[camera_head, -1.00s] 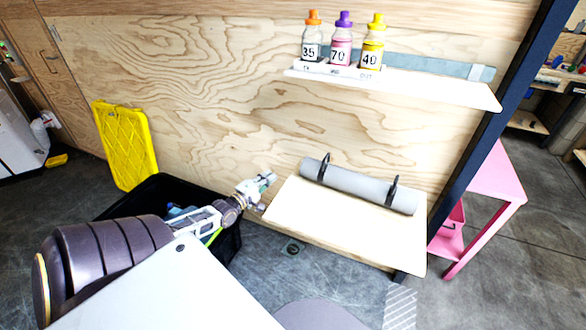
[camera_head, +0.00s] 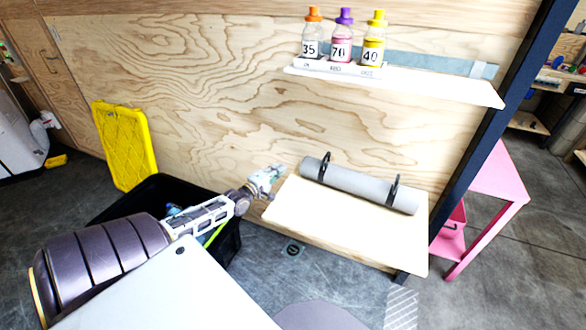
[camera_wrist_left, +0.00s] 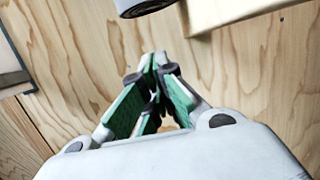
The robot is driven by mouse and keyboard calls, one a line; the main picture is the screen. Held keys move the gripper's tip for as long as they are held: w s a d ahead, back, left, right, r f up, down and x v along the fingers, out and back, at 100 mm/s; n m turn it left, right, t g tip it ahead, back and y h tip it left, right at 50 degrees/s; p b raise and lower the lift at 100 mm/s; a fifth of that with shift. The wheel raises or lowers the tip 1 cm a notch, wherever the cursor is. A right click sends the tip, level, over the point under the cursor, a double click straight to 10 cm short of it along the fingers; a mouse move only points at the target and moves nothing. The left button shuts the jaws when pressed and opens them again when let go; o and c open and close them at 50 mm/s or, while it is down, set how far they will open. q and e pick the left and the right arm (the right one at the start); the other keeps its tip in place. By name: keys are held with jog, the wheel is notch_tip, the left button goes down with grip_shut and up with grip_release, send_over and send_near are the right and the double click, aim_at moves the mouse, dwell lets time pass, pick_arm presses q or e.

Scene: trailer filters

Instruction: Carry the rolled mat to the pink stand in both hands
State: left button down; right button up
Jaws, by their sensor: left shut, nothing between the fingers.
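The rolled mat (camera_head: 358,186) is a grey cylinder with two dark straps. It lies on a low pale wooden shelf (camera_head: 345,226) against the plywood wall. In the left wrist view, a dark round end at the top edge may be the mat's (camera_wrist_left: 145,6). My left gripper (camera_head: 276,172) is just left of the shelf and the mat's left end, apart from the mat. In the left wrist view the green-padded fingers (camera_wrist_left: 155,75) are shut and empty. The pink stand (camera_head: 497,185) is at the right, beyond a dark post that partly hides it. My right gripper is out of view.
A black crate (camera_head: 232,245) with items inside stands on the floor under my left arm. A yellow lid (camera_head: 125,145) leans on the wall. An upper shelf (camera_head: 440,88) holds three numbered bottles (camera_head: 340,40). The dark post (camera_head: 478,130) separates shelf and stand.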

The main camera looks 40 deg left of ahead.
pick_arm(q)
jog(key=shift+w+d+b, duration=0.1)
jog(key=shift+w+d, duration=0.4)
jog(key=shift+w, duration=0.35)
jog(key=shift+w+d+b, duration=0.15)
jog(key=shift+w+d, duration=0.4)
jog(key=shift+w, duration=0.25)
jog(key=shift+w+d+b, duration=0.1)
jog(key=shift+w+d, duration=0.4)
jog(key=shift+w, duration=0.35)
jog(key=shift+d, duration=0.2)
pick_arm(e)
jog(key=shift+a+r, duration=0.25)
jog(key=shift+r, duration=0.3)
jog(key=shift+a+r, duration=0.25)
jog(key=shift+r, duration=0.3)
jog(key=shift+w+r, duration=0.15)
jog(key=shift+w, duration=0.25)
pick_arm(q)
jog(key=shift+w+d, duration=0.1)
